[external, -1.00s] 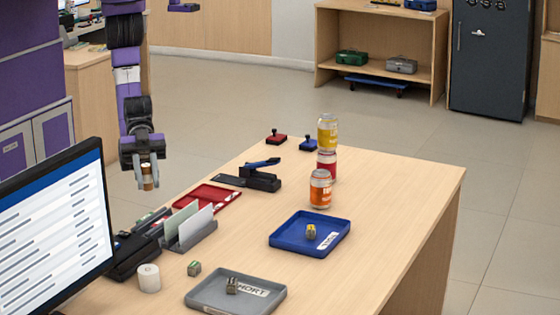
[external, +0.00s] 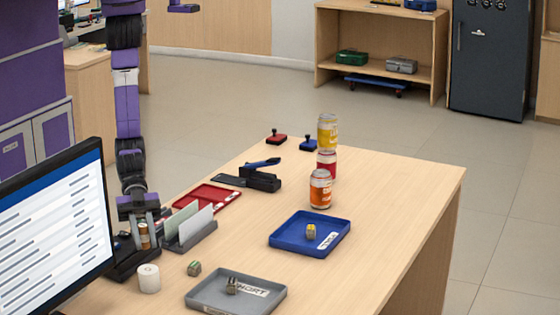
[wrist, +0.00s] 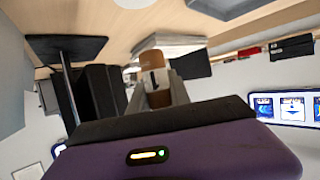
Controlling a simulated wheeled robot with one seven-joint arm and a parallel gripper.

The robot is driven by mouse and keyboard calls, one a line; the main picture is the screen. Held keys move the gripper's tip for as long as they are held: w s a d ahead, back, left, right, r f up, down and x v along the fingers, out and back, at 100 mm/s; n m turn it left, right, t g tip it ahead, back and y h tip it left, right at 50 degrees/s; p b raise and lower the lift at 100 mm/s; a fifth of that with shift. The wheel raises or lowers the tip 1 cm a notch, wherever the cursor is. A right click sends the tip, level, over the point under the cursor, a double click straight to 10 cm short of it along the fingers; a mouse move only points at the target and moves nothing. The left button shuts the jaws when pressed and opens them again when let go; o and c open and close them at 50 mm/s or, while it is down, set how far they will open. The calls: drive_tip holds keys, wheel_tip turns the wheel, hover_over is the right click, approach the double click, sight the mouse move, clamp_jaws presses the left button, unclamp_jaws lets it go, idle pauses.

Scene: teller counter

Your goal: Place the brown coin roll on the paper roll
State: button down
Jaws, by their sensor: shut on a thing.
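The brown coin roll (external: 144,238) is upright between the fingers of my gripper (external: 145,226), which is shut on it. In the wrist view, the brown coin roll (wrist: 152,61) also shows between the fingers of my gripper (wrist: 156,82), with a pale band around it. The paper roll (external: 149,278) is a short white cylinder standing on the counter, below and slightly right of the coin roll in the external view. They appear apart. A white round thing at the top edge of the wrist view is probably the paper roll (wrist: 134,3).
The monitor (external: 55,235) stands left of my gripper, and a card holder (external: 190,238) with cards stands just right. A grey tray (external: 208,301), a blue tray (external: 288,248) and small banknote bundles lie farther right. Stacked cans (external: 321,190) stand farther back.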

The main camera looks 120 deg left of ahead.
drive_tip(key=shift+f, duration=3.05)
drive_tip(key=shift+f, duration=0.15)
drive_tip(key=c, duration=1.2)
unclamp_jaws()
